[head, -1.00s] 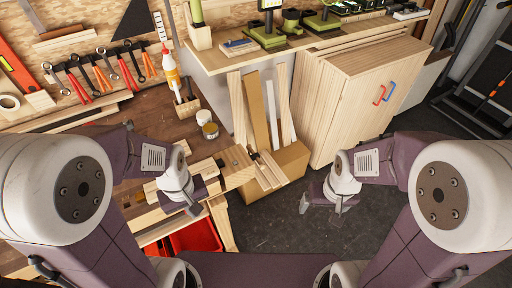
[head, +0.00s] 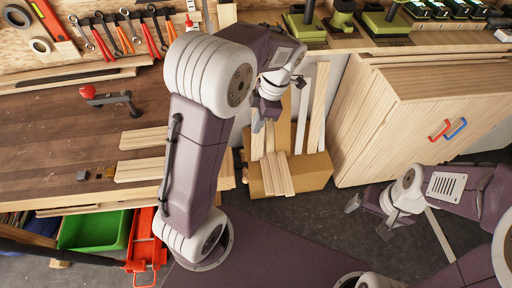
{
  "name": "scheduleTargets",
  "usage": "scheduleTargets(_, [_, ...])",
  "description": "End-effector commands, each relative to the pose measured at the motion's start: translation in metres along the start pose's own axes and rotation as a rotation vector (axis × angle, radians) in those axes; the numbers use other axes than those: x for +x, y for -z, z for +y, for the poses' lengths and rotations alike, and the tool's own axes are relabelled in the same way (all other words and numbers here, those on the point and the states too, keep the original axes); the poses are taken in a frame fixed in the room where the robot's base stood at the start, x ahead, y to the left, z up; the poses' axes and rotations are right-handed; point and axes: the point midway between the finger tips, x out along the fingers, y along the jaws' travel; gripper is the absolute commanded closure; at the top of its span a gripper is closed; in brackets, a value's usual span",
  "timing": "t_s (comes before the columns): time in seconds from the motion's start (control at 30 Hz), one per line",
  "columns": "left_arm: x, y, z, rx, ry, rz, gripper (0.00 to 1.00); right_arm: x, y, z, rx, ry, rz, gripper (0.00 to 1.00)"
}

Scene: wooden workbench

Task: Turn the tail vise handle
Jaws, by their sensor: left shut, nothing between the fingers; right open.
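The wooden workbench (head: 60,130) fills the left of the head view, and its right end is partly covered by my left arm. I cannot make out the tail vise handle; my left arm hides much of that end. My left gripper (head: 258,122) is shut and empty, pointing down beyond the bench's right end, in front of the upright boards. Whether it touches anything there cannot be told. My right gripper (head: 368,217) is open and empty, low over the dark floor at the right, well apart from the bench.
A cardboard box (head: 312,172) with boards (head: 317,105) stands beside the bench end. A wooden cabinet (head: 400,125) is at the right. A red-handled clamp (head: 110,98) and light boards (head: 140,170) lie on the bench. A green bin (head: 95,230) is below.

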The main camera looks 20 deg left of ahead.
Motion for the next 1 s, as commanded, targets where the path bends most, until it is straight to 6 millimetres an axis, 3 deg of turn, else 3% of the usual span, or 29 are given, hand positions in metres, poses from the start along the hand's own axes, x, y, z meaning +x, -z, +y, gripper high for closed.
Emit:
scheduleTargets(0.17, [0.013, 0.0, 0.0, 0.0, 0.002, 0.0, 1.0, 0.002, 0.0, 0.0, 0.0, 0.0, 0.0, 0.13])
scheduleTargets(0.7, [0.122, 0.0, -0.001, 0.0, 0.002, -0.001, 1.0, 0.015, -0.001, 0.0, 0.0, 0.0, 0.0, 0.13])
scheduleTargets(1.0, [0.14, 0.0, 0.0, 0.001, -0.001, -0.003, 1.0, 0.016, -0.002, 0.0, 0.0, 0.0, 0.0, 0.13])
